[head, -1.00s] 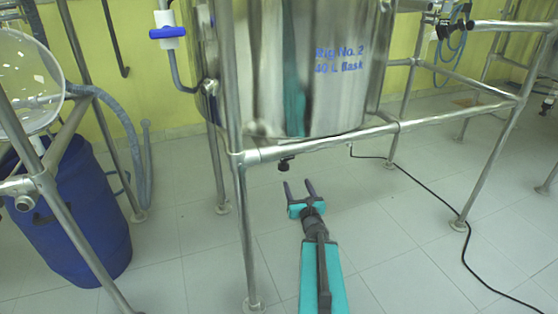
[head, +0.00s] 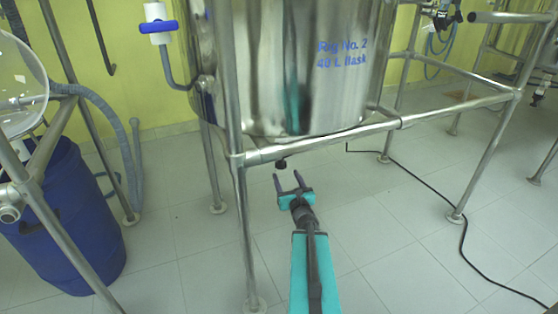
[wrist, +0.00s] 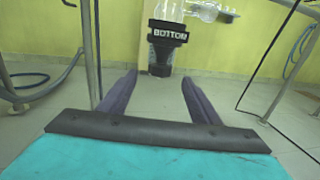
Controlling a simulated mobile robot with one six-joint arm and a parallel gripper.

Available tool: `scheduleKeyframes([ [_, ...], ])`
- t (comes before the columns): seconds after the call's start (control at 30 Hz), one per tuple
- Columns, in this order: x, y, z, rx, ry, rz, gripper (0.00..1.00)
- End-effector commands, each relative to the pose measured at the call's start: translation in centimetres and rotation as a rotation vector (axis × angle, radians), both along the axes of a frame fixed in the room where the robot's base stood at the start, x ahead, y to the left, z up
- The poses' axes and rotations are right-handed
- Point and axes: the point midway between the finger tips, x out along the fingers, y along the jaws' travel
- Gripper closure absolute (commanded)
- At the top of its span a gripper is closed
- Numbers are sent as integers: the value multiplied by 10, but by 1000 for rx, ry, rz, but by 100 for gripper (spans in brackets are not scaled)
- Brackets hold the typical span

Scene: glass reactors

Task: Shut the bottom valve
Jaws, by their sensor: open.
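The bottom valve (head: 281,164) shows as a small black piece under the steel vessel (head: 290,65) marked "Rig No. 2". In the wrist view it is a black fitting (wrist: 168,32) with a white "BOTTOM" label, upright, below a clear glass part. My gripper (head: 287,177) is open, with two dark fingers apart and nothing between them. In the head view its fingertips are just below the valve. In the wrist view my gripper (wrist: 159,80) points forward, and the valve is ahead of and above the fingertips, apart from them. The vessel hides the valve's upper part in the head view.
A steel tube frame (head: 320,142) surrounds the vessel, its front bar crossing above my gripper. A blue drum (head: 62,220) stands at left. A blue-handled valve (head: 159,26) is at upper left. A black cable (head: 464,235) lies on the right floor.

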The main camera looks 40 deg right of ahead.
Motion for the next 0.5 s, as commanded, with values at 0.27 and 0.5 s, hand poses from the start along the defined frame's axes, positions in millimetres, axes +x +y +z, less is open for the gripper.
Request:
scheduleKeyframes([
  [0.27,19,-13,-3,-1,-2,-1,43],
  [0.5,40,-26,-1,0,-1,-2,43],
])
